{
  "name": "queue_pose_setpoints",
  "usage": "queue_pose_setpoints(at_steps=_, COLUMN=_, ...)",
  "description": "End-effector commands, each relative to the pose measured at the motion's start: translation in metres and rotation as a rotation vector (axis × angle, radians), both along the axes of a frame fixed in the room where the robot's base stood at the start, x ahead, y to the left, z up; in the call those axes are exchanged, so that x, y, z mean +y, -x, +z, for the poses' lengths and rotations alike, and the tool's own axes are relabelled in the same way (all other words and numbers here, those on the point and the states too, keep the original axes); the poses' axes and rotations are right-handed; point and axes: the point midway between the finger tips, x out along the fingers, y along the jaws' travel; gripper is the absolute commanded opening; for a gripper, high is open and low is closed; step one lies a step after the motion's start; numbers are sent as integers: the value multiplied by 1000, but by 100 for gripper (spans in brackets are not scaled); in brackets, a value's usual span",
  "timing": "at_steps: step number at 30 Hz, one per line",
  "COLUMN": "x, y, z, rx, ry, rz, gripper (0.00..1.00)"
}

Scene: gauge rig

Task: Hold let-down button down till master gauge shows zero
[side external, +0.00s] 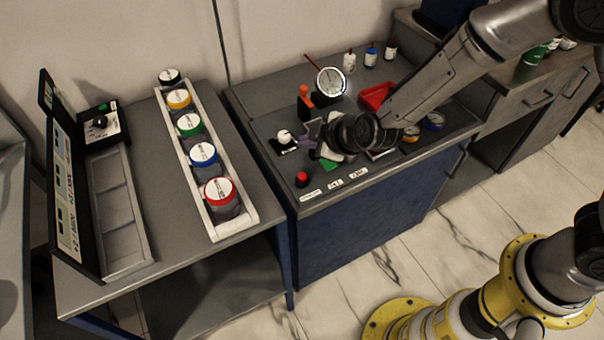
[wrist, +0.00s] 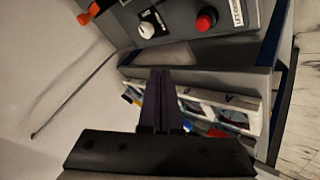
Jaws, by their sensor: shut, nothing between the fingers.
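The let-down button is the red button (side external: 302,177) near the front left corner of the blue bench; it also shows in the wrist view (wrist: 206,20), beside a label (wrist: 238,13) that seems to read "LET DOWN". The master gauge appears to be the round white dial (side external: 331,81) at the back of the bench; its reading is too small to tell. My gripper (side external: 305,143) is shut and empty, its purple fingers beside a white knob (side external: 284,136), behind and apart from the red button. In the wrist view the fingers (wrist: 163,73) point past the bench edge.
An orange-topped part (side external: 305,95) stands left of the dial. A red tray (side external: 377,96) and several bottles are behind my wrist. To the left, a grey cart (side external: 140,190) carries a white rack (side external: 236,226) of coloured-lid jars. A gap separates cart and bench.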

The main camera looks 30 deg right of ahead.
Motion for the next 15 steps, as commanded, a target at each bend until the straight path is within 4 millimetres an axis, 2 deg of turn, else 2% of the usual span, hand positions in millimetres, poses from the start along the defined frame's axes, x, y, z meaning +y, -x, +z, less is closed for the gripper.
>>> queue_pose_setpoints(at_steps=5, x=-1, y=0, z=-15, rx=3, ry=2, rz=-2, gripper=0)
queue_pose_setpoints(at_steps=15, x=-1, y=0, z=-59, rx=3, ry=2, rz=0, gripper=0)
